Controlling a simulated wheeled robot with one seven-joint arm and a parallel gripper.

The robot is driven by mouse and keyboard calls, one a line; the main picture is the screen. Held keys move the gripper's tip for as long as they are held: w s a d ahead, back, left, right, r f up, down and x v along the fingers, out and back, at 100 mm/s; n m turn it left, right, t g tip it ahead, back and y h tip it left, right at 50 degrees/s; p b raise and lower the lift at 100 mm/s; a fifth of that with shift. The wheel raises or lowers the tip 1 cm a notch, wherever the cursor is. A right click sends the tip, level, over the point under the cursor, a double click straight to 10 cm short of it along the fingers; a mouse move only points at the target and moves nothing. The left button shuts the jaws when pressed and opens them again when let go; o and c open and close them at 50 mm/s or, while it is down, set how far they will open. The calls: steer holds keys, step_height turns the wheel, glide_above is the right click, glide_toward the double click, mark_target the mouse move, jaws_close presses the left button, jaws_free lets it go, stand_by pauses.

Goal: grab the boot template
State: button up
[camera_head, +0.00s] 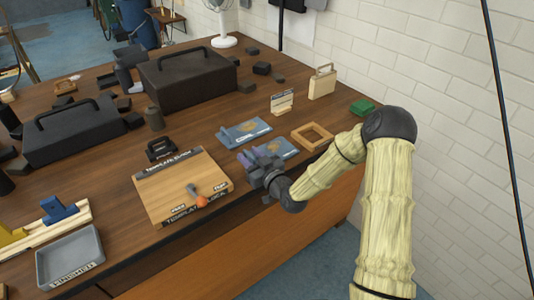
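No piece can be surely read as the boot template. A flat blue sheet or plate (244,131) with a pale picture and a dark label strip lies on the table. A second similar blue piece (282,146) lies right of it, partly hidden by my gripper. My gripper (254,166) is low over the table, at the near side of the second blue piece. A small purple part (245,160) shows at its left, and I cannot tell whether it is held or touched. The fingers are too small and dark to judge their opening.
A wooden labelled board (180,185) with an orange-tipped tool (200,201) lies left of my gripper. An open wooden frame (312,137) lies to the right. Dark toolboxes (187,78) stand behind. A grey tray (70,258) is at front left. A brick wall bounds the right.

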steer(key=shift+w+a, duration=0.2)
steer(key=shift+w, duration=0.1)
jaws_close()
stand_by(1.5)
steer(key=shift+r, duration=0.1)
